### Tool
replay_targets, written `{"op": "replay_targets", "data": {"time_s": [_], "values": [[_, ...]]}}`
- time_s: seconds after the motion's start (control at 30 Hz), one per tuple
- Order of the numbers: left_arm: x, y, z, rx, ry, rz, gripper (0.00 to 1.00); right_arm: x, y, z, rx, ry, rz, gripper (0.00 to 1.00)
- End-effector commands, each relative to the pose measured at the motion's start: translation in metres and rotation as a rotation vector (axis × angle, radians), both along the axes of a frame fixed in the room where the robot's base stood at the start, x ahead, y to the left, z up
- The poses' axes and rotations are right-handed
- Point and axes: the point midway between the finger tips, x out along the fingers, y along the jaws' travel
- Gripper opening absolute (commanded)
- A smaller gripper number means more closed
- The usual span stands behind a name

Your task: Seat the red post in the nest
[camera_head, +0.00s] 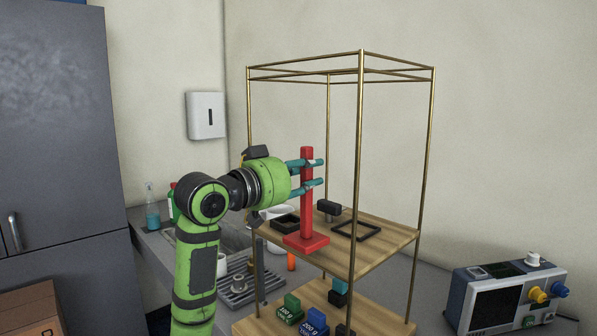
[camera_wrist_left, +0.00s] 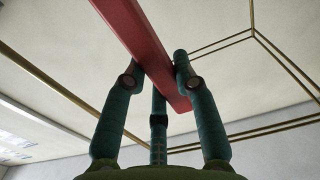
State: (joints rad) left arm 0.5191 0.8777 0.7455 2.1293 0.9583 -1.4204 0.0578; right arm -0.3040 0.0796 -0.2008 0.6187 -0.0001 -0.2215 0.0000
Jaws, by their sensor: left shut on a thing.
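The red post (camera_head: 306,200) is upright, with a wide square foot (camera_head: 306,243) at its lower end. My left gripper (camera_head: 313,172) is shut on its upper shaft, with teal fingers reaching in from the left. In the left wrist view the red shaft (camera_wrist_left: 140,40) runs between the fingers (camera_wrist_left: 155,72). The foot is at the front left edge of the upper wooden shelf; I cannot tell whether it touches. A black square frame (camera_head: 371,234), which looks like the nest, lies on that shelf, right of the post and apart from it. My right gripper is out of view.
Thin brass uprights (camera_head: 357,170) and top rails surround the shelf. A black block on a stem (camera_head: 328,207) and a black tray (camera_head: 284,222) are near the post. Green and blue weights (camera_head: 314,322) stand on the lower shelf. An instrument box (camera_head: 505,295) is at right.

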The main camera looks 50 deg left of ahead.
Motion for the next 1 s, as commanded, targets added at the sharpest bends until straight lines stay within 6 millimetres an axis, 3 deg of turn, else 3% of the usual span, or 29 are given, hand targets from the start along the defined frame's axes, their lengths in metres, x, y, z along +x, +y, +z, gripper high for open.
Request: {"op": "replay_targets", "data": {"time_s": [1.0], "values": [[0.081, 0.009, 0.0, -0.002, 0.0, 0.0, 0.0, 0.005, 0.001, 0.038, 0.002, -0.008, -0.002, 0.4]]}}
